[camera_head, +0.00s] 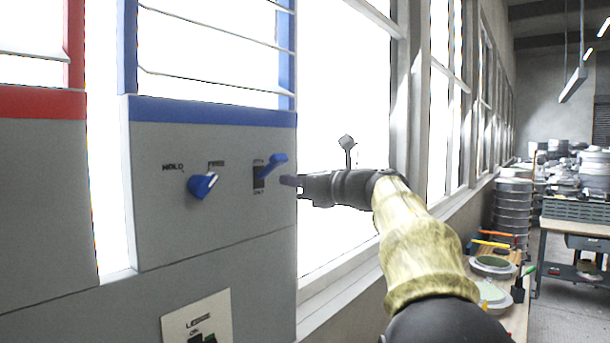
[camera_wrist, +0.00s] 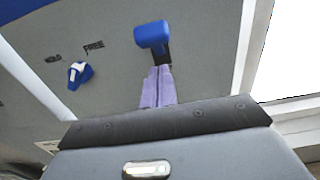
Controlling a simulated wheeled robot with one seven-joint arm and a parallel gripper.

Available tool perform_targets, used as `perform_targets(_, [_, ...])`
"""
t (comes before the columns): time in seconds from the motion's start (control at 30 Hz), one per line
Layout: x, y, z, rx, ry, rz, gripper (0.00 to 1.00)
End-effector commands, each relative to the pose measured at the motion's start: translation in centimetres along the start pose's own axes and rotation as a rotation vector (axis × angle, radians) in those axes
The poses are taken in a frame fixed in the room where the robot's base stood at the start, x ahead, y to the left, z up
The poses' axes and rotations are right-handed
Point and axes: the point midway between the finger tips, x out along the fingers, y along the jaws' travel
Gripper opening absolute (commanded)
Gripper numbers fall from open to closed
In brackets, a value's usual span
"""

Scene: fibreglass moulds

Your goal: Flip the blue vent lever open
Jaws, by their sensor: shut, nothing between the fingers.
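The blue vent lever (camera_head: 272,164) sticks out from a dark slot on the grey panel (camera_head: 150,230), tilted up to the right in the head view. Small labels sit above and below the slot. The lever also shows in the wrist view (camera_wrist: 152,36), with its blue head beyond my fingertips. My gripper (camera_head: 286,180) is shut and empty, just right of and slightly below the lever. In the wrist view my purple fingers (camera_wrist: 158,86) are together, pointing at the lower end of the slot. I cannot tell whether they touch the lever or panel.
A blue knob (camera_head: 202,185) with a white mark sits left of the lever, near HOLD and FREE labels. A plate with a switch (camera_head: 197,322) is below. A tall window is to the right. A bench (camera_head: 515,315) with round moulds stands lower right.

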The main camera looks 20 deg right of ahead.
Motion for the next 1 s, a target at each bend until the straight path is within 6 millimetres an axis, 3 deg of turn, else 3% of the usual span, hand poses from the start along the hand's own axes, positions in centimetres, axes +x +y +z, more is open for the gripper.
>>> perform_targets(0.43, [-1.6,0.0,-3.7,-0.001,0.0,0.004,0.0])
perform_targets(0.6, [-3.4,-0.1,-0.5,-0.005,-0.002,0.004,0.0])
perform_targets(1.0, [-6.8,-0.1,4.5,-0.002,0.0,0.003,0.0])
